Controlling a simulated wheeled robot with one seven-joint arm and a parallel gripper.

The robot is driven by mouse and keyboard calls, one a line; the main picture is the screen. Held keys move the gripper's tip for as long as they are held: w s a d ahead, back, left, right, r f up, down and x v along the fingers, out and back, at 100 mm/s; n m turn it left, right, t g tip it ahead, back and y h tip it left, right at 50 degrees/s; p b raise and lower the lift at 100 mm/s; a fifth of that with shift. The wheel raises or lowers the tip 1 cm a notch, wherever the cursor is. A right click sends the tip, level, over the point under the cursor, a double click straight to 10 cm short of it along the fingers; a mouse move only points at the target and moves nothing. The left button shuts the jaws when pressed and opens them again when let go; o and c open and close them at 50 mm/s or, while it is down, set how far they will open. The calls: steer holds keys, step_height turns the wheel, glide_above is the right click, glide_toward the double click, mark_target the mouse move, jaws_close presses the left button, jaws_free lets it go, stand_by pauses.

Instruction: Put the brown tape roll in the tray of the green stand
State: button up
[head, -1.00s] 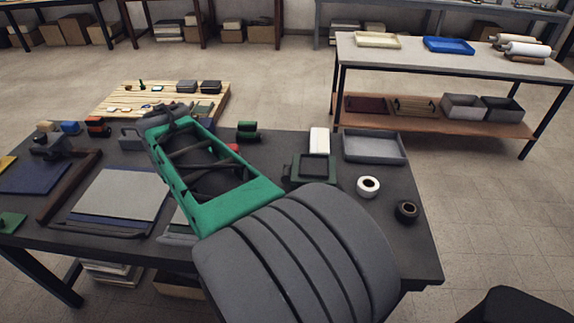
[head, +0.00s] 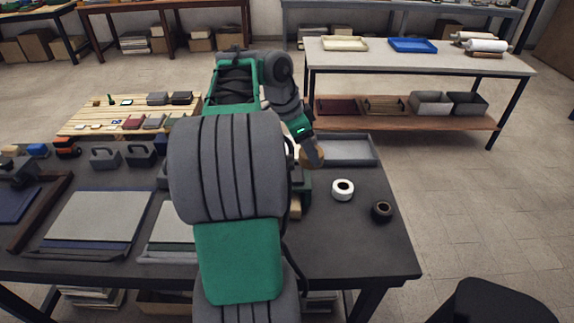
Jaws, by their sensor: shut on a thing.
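My gripper (head: 313,154) is at the right end of my arm, above the table near the grey tray. It is shut on a tan-brown rounded thing, which looks like the brown tape roll (head: 306,158); the fingers cover much of it. The green stand (head: 306,187) is dark green and stands on the table just below and in front of the gripper. My arm hides most of the stand, and its tray cannot be made out now. The roll appears above and behind the stand, apart from it.
A white tape roll (head: 343,190) and a black tape roll (head: 381,211) lie on the table to the right. An empty grey tray (head: 348,150) is behind them. A tan block (head: 296,207) shows beside my arm. Grey bins and flat panels lie on the left.

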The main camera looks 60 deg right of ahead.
steer(key=w+d+f, duration=0.1)
steer(key=w+f, duration=0.1)
steer(key=w+d+f, duration=0.1)
steer(key=w+f, duration=0.1)
steer(key=w+d+f, duration=0.1)
steer(key=w+f, duration=0.1)
steer(key=w, duration=0.1)
steer(key=shift+d+f, duration=0.1)
steer(key=shift+f, duration=0.25)
steer(key=shift+w+d+f+p, duration=0.1)
steer(key=shift+w+f+p, duration=0.1)
steer(key=shift+f, duration=0.75)
steer(key=shift+w+f+p, duration=0.1)
steer(key=shift+w+f, duration=0.05)
steer(key=shift+f, duration=0.8)
steer(key=shift+f, duration=0.2)
steer(key=o, duration=1.4)
steer(key=shift+r, duration=0.1)
